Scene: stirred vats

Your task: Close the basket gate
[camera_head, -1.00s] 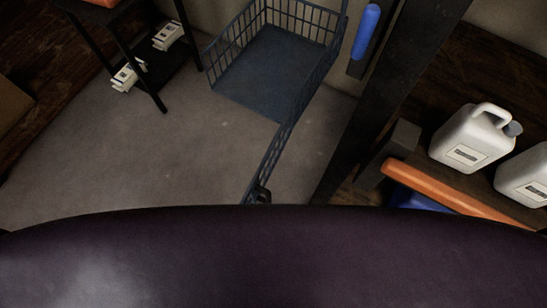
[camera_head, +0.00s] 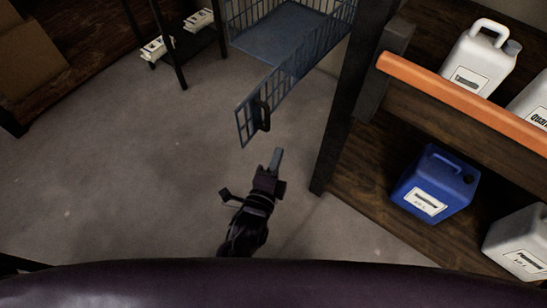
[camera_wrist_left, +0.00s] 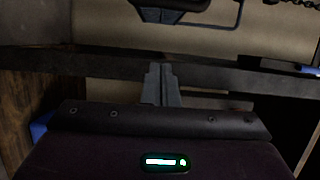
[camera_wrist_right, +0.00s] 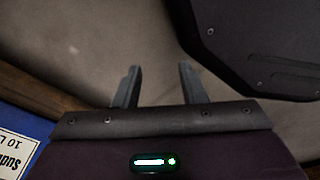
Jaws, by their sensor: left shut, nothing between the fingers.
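The blue wire basket (camera_head: 280,35) stands at the top of the head view. Its mesh gate (camera_head: 285,97) stands open, swung out toward me, with a dark handle (camera_head: 263,116) near its free end. My left gripper (camera_head: 277,158) is shut and empty, just below the gate's free end in the picture and apart from the handle. Its closed fingers also show in the left wrist view (camera_wrist_left: 160,85). My right gripper (camera_wrist_right: 158,85) shows only in its own wrist view, with its fingers apart and nothing between them.
A dark post (camera_head: 345,115) and a shelf with an orange beam (camera_head: 450,95) stand at the right. The shelf holds white jugs (camera_head: 478,60) and a blue jug (camera_head: 435,185). A small black rack (camera_head: 180,50) stands at upper left. The floor (camera_head: 130,160) at left is clear.

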